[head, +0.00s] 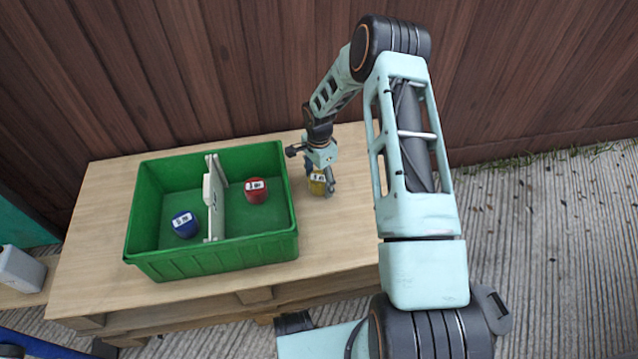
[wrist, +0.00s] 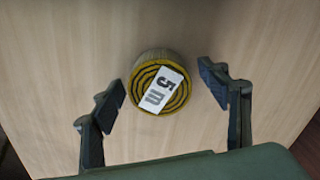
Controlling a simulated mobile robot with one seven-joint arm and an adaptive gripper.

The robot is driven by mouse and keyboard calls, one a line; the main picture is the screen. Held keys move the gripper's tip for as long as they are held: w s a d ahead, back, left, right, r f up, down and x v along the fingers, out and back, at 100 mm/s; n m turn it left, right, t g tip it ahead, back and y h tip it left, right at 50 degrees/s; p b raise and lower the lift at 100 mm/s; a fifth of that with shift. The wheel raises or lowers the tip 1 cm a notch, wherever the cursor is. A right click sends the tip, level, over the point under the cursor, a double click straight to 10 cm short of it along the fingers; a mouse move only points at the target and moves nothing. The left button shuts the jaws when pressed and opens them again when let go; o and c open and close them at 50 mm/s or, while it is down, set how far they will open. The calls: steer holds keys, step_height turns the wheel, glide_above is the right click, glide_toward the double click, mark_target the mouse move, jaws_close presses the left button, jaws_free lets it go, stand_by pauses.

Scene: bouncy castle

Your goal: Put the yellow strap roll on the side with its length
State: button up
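The yellow strap roll (head: 317,186) stands on the wooden pallet table, just right of the green crate (head: 215,258). In the wrist view, the roll (wrist: 158,86) shows its coiled end and a white label reading "5 m". My gripper (head: 319,177) is over the roll. In the wrist view, its fingers (wrist: 163,83) are spread either side of the roll, with a gap on each side. A white divider (head: 214,200) splits the crate in two. The blue roll (head: 185,225) is in the left side and the red roll (head: 256,191) in the right. Their small labels are hard to read.
The table (head: 335,240) is bare around the yellow roll and in front of it. The crate's right wall stands close to my gripper. A wooden fence (head: 230,70) rises behind the table. A grey container (head: 20,268) is at the far left.

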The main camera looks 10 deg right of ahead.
mark_target(319, 178)
steer(key=c, duration=1.5)
steer(key=shift+o, duration=0.2)
steer(key=shift+r, duration=0.45)
step_height(319, 178, up, 2)
steer(key=shift+r+p, duration=0.25)
steer(key=shift+p, duration=0.45)
steer(key=s+r+p, duration=0.3)
steer(key=s+r, duration=0.7)
steer(key=s, duration=0.4)
steer(key=w+r+n, duration=0.3)
steer(key=r+n, duration=1)
steer(key=r, duration=1.1)
steer(key=shift+w+a, duration=0.15)
steer(key=shift+a, duration=0.05)
